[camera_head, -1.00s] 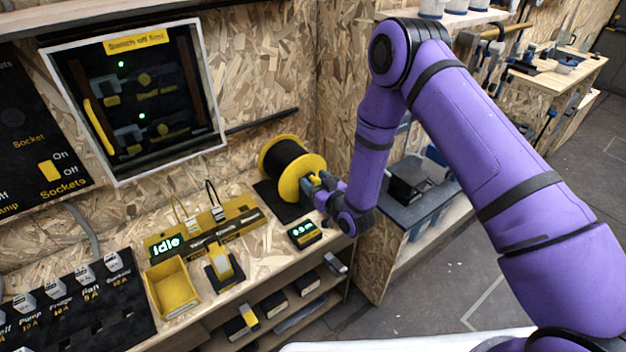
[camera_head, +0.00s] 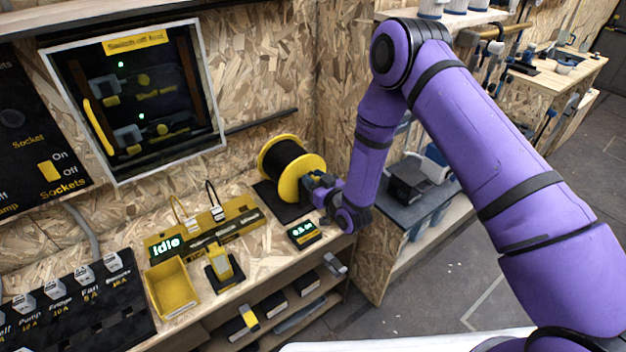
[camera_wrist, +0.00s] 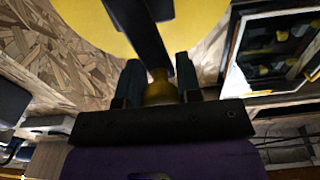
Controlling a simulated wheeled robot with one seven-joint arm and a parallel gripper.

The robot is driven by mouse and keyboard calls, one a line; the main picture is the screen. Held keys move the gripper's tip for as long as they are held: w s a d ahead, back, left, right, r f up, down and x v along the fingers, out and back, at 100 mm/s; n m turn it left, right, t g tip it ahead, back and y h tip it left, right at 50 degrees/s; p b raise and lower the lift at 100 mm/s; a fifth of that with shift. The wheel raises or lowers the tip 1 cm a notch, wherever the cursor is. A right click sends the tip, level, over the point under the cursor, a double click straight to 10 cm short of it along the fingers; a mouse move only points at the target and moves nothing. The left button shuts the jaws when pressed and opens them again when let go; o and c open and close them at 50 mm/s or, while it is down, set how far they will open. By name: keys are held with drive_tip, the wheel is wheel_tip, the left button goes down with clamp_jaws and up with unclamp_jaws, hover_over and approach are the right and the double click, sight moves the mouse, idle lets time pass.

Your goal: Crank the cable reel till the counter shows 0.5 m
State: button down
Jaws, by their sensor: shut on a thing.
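The cable reel (camera_head: 281,157) stands at the right end of the bench, with a yellow flange facing me and dark cable wound on it. My gripper (camera_head: 322,188) is at the front of the flange. In the wrist view my gripper (camera_wrist: 158,88) is shut on the yellow crank knob (camera_wrist: 160,88), at the end of a dark crank arm (camera_wrist: 142,32) that crosses the yellow flange (camera_wrist: 190,25). The counter (camera_head: 304,234) sits in front of the reel with green digits. They are small and blurred, and look like 0.5 m.
A yellow-black panel reading Idle (camera_head: 166,245), a yellow tray (camera_head: 171,287) and a yellow-black device (camera_head: 222,268) stand left of the counter. A framed wall box (camera_head: 140,95) hangs behind. Bare bench lies between the panel and the counter.

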drive_tip(key=m, duration=0.2)
drive_tip(key=d+m, duration=0.1)
drive_tip(key=m, duration=0.1)
drive_tip(key=shift+w+d+f, duration=0.1)
drive_tip(key=shift+w+d, duration=0.1)
drive_tip(key=shift+w, duration=0.2)
drive_tip(key=c, duration=0.8)
unclamp_jaws()
drive_tip(key=shift+d, duration=0.1)
drive_tip(key=v, duration=1)
drive_tip(key=shift+s+d, duration=0.25)
